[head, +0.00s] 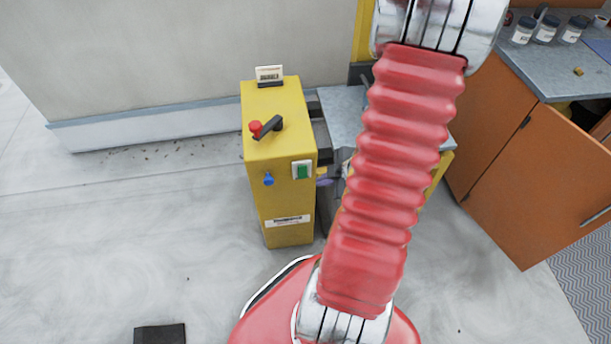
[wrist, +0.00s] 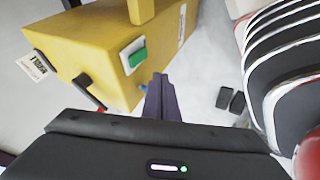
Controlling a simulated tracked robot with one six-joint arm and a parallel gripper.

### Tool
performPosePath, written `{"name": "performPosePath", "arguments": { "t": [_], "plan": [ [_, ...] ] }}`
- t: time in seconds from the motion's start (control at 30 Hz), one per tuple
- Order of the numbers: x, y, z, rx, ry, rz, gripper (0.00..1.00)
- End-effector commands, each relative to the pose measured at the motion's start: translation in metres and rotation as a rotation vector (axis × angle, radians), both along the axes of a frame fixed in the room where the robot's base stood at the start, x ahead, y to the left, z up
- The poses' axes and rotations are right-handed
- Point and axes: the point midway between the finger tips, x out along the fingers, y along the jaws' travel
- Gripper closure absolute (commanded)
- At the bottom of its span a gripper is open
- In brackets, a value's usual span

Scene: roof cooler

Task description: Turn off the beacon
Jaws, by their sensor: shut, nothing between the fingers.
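A black lever (head: 269,127) with a red knob (head: 256,128) sits on top. I cannot tell which part, if any, is the beacon. My gripper's purple fingers (wrist: 161,84) are shut and empty, just below the green switch in the wrist view. In the head view my arm mostly hides the gripper.
A small label card (head: 269,73) stands on the box's far end. A grey-topped surface (head: 345,108) is to its right, partly behind my arm. An orange cabinet (head: 515,175) with jars on top is at the right.

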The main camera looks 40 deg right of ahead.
Motion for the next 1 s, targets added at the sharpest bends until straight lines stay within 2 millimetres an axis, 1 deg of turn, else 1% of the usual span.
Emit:
{"name": "performPosePath", "arguments": {
  "t": [0.37, 0.53, 0.67, 1.0],
  "plan": [
    [0.000, 0.001, -0.001, 0.004, -0.001, 0.005, 1.00],
    [0.002, 0.001, -0.005, 0.004, -0.001, 0.006, 1.00],
    [0.007, 0.002, -0.012, 0.005, -0.002, 0.007, 1.00],
    [0.025, 0.004, -0.038, 0.005, 0.000, 0.006, 1.00]
  ]
}}
